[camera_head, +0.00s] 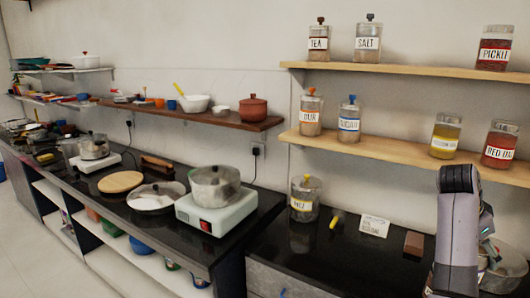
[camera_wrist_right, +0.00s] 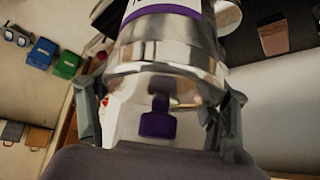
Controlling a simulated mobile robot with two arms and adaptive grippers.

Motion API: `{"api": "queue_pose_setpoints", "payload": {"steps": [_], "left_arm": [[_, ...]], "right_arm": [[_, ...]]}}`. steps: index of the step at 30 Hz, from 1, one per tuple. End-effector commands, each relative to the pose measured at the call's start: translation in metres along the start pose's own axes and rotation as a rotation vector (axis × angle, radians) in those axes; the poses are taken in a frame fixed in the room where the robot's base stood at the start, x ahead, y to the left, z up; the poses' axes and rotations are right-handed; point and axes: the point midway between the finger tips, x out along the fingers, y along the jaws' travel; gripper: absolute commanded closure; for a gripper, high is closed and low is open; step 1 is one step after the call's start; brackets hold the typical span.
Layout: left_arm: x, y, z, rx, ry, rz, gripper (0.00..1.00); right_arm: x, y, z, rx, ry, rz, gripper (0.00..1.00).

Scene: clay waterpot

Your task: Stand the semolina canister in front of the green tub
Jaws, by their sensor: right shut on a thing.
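A clear canister with a shiny metal lid (camera_wrist_right: 165,65), a purple knob (camera_wrist_right: 157,120) and a purple-edged label is between the fingers of my right gripper (camera_wrist_right: 158,108) in the right wrist view. The gripper is shut on it. The label is cut off, so I cannot read whether it says semolina. In the head view my right arm (camera_head: 460,225) is at the lower right and the held canister cannot be made out. A green tub-like thing (camera_head: 110,229) sits on the shelf under the counter; I cannot tell if it is the green tub. My left gripper is out of view.
A yellow-knobbed jar (camera_head: 304,200), a white card (camera_head: 374,225) and a brown block (camera_head: 414,243) stand or lie on the black counter. A steel pot (camera_head: 215,185) sits on a white stove (camera_head: 217,212). Labelled jars line the wooden shelves (camera_head: 400,150) above.

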Motion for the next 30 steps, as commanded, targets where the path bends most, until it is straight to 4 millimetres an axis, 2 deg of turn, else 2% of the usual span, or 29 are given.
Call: {"api": "queue_pose_setpoints", "payload": {"steps": [1, 6, 15, 24, 30], "left_arm": [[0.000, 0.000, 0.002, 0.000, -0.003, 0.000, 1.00], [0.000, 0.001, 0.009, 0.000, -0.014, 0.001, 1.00], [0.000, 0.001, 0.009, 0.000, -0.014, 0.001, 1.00], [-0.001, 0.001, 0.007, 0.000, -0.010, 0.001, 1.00], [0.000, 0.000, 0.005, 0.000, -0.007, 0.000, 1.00]], "right_arm": [[0.010, 0.010, -0.012, 0.020, 0.005, 0.012, 0.89], [0.040, 0.040, -0.042, 0.075, 0.005, 0.047, 0.89], [0.073, 0.084, -0.080, 0.151, 0.005, 0.094, 0.89], [0.087, 0.110, -0.101, 0.192, 0.004, 0.122, 0.89], [0.097, 0.099, -0.085, 0.140, 0.003, 0.090, 0.89]]}}
